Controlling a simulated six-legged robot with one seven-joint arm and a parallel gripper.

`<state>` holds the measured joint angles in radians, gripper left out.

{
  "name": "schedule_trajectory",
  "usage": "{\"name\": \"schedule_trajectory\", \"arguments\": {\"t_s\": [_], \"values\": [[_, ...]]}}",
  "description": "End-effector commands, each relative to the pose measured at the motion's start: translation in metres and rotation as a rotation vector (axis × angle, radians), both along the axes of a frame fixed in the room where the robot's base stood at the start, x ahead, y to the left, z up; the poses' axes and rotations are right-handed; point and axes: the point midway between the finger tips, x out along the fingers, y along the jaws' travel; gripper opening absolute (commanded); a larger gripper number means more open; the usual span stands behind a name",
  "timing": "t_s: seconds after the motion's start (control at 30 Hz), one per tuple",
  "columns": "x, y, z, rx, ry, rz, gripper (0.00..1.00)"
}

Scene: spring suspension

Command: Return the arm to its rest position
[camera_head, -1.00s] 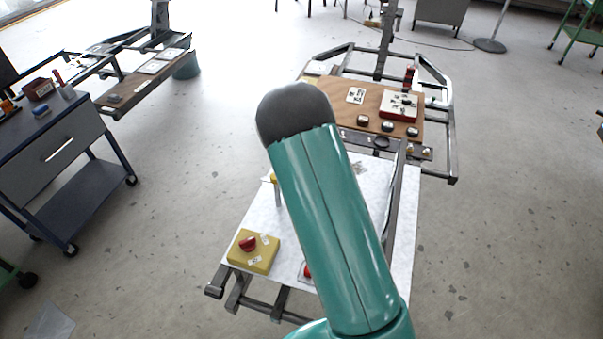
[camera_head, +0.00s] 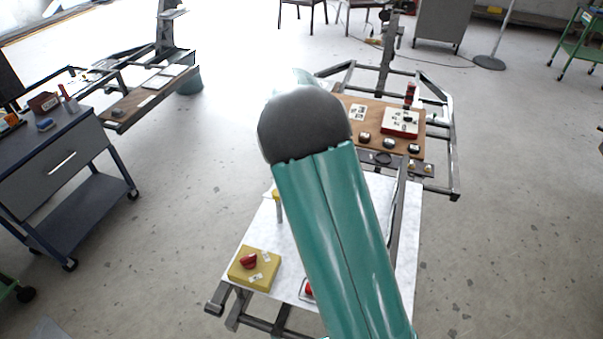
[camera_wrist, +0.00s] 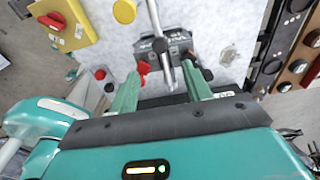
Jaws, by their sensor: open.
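My arm's teal link and dark grey joint cover the middle of the head view, over the white worktable (camera_head: 407,240). A sliver of teal shows behind that joint. My gripper (camera_wrist: 165,72) shows only in the wrist view, its two green fingers apart. A dark device (camera_wrist: 178,44) with a red part (camera_wrist: 143,68) and a metal rod lies beyond and between the fingers. I cannot tell how far the fingertips are from it, and I see nothing clamped between them. In the head view the gripper is hidden behind my arm.
A yellow box (camera_head: 240,272) with a red knob sits at the table's front left. Behind is a brown board (camera_head: 348,118) with a red-and-white box (camera_head: 400,122). A grey cart (camera_head: 50,165) stands left. Open floor lies on both sides.

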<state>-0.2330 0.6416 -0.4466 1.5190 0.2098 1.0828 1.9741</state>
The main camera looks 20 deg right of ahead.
Motion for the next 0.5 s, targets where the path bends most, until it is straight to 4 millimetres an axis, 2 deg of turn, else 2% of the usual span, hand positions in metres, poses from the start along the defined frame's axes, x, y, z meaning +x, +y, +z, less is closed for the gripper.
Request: {"name": "schedule_trajectory", "arguments": {"t_s": [0.13, 0.5], "values": [[0.0006, 0.0004, 0.0112, 0.0, 0.0, -0.001, 0.49], [0.0004, 0.0003, 0.0123, -0.001, 0.001, -0.001, 0.49]]}}
